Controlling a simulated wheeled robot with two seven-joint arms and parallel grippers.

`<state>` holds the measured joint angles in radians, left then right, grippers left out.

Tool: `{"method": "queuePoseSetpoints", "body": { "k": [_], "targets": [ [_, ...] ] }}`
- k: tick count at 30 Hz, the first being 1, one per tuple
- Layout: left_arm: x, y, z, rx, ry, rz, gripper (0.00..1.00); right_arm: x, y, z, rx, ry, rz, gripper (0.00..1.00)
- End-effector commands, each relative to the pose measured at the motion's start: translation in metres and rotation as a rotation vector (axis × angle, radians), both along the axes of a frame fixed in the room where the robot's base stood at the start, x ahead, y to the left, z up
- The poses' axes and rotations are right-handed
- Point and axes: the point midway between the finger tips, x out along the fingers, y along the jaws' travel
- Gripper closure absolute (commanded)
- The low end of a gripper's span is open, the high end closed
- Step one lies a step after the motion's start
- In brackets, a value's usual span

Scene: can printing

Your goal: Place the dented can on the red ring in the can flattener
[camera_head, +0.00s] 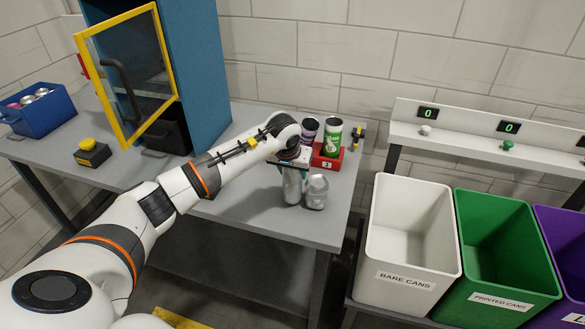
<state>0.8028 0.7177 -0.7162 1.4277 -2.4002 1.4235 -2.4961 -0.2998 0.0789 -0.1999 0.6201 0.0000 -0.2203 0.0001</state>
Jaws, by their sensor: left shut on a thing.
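My left gripper (291,171) reaches over the grey table and points down. It is shut on a plain silver can (292,190), holding it near its top; I cannot tell whether the can touches the table. A second silver can (317,193) stands just right of it and looks dented. A tall blue machine (205,70) with an open yellow-framed door (124,62) stands at the back left. I cannot make out a red ring or be sure which machine is the flattener. My right gripper is not in view.
A red holder (327,162) with a green printed can (334,140) and a purple can (308,130) stands behind the gripper. A yellow button box (94,153) and a blue crate of cans (40,113) are at left. White (405,240), green (505,245) and purple bins stand right.

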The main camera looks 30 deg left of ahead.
Motion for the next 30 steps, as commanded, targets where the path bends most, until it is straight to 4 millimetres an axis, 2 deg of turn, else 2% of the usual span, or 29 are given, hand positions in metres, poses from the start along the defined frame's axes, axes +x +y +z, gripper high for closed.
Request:
{"method": "queuePoseSetpoints", "body": {
  "k": [12,13,14,23,25,30],
  "targets": [
    [0.000,0.000,-0.010,0.000,-0.002,0.000,0.71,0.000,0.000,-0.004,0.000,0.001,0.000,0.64],
    [0.000,0.000,-0.008,0.000,-0.002,0.000,0.47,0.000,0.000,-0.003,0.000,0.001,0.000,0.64],
    [0.000,0.000,-0.008,0.000,-0.002,0.000,0.42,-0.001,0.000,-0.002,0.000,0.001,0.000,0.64],
    [0.000,0.000,-0.006,-0.001,-0.001,0.000,0.41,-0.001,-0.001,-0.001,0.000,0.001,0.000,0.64],
    [0.000,0.000,-0.002,-0.001,-0.001,0.000,0.41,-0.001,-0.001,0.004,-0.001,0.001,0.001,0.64],
    [-0.008,-0.001,0.019,0.002,-0.007,-0.001,0.41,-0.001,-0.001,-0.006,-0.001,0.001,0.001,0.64]
  ]
}}
